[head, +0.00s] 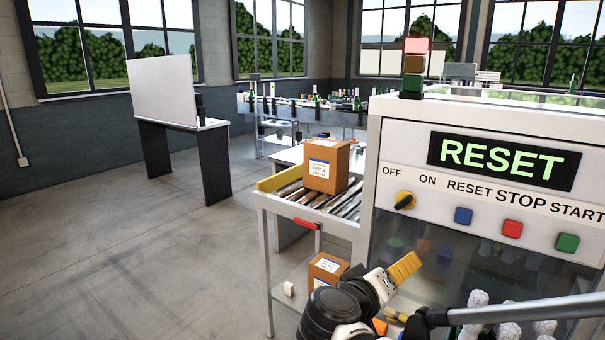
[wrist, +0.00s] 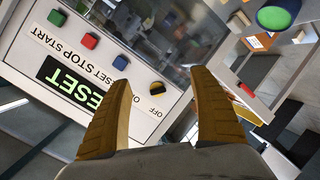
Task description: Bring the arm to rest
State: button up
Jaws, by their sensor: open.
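My gripper (head: 405,268) is in front of the machine's lower window in the head view, with its yellow ribbed fingers pointing up and right. In the wrist view the two fingers of my gripper (wrist: 160,66) stand wide apart with nothing between them. The machine's control panel (head: 390,160) has a display (head: 502,161) reading RESET in green. Below it are a yellow knob (head: 404,201) with a black handle, a blue button (head: 463,216), a red button (head: 512,229) and a green button (head: 567,243). My gripper appears clear of all of them.
A cardboard box (head: 326,166) stands on the roller conveyor (head: 345,205) left of the machine. Another box (head: 328,268) sits on the shelf below. A signal tower (head: 414,68) tops the machine, its upper red segment bright. Bottles line a far conveyor (head: 300,104). Floor at left is clear.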

jog(key=s+d+f+m+g+y, duration=0.1)
jog(key=s+d+f+g+y, duration=0.35)
jog(key=s, duration=0.45)
jog(key=s+a+f+m+y, duration=0.1)
jog(key=s+a+y, duration=0.3)
jog(key=s, duration=0.4)
jog(key=shift+s+f+y, duration=0.35)
jog(key=shift+f, duration=0.3)
